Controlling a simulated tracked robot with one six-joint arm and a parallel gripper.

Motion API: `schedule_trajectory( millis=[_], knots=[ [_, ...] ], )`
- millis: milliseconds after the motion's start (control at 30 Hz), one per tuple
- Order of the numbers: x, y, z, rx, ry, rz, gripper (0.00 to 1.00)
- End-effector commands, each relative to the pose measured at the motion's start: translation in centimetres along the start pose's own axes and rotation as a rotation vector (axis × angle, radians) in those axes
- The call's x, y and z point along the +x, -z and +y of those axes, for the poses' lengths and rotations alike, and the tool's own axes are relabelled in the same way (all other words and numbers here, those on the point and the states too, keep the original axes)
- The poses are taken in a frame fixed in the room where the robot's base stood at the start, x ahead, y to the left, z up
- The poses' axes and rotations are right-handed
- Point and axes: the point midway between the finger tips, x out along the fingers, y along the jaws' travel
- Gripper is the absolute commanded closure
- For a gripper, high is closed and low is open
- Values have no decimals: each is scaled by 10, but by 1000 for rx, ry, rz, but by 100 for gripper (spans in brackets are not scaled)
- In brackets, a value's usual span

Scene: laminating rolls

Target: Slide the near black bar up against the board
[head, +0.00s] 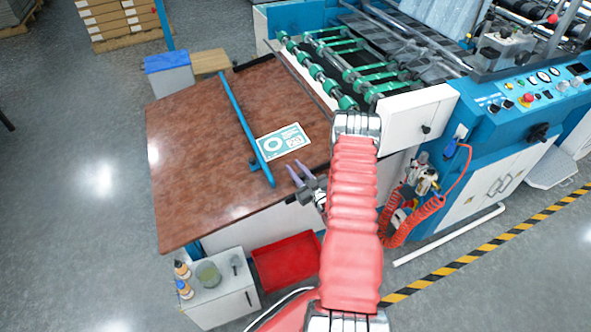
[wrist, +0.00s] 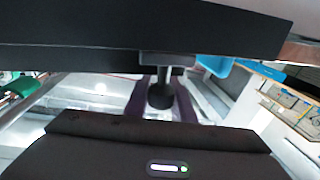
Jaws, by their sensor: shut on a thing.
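The near black bar (wrist: 150,22) spans the top of the wrist view, seen from below and close up. A black knob (wrist: 160,96) on a short stem hangs under it. My gripper (wrist: 162,104) has its purple fingers on either side of this knob, shut on it. In the head view my gripper (head: 298,174) is at the table's right front edge, just right of the blue bar's near end. The board (head: 283,141), a white and teal printed piece, lies flat on the table against the blue bar. My arm hides part of the near side, so the gap between black bar and board is unclear.
Another black bar (head: 254,62) lies at the far edge. Green rollers (head: 345,60) stand behind. A red tray (head: 287,262) and white cabinet (head: 222,298) are below.

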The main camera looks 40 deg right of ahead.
Motion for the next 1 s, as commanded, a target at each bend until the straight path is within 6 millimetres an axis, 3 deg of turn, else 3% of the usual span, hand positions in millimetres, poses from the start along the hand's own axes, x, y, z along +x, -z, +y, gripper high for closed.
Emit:
schedule_trajectory(
  millis=[367,800,1000],
  knots=[
    [5,0,0,-1,3,0,100],
    [67,-2,10,-1,2,-1,100],
    [75,-2,11,1,1,-1,100]
  ],
)
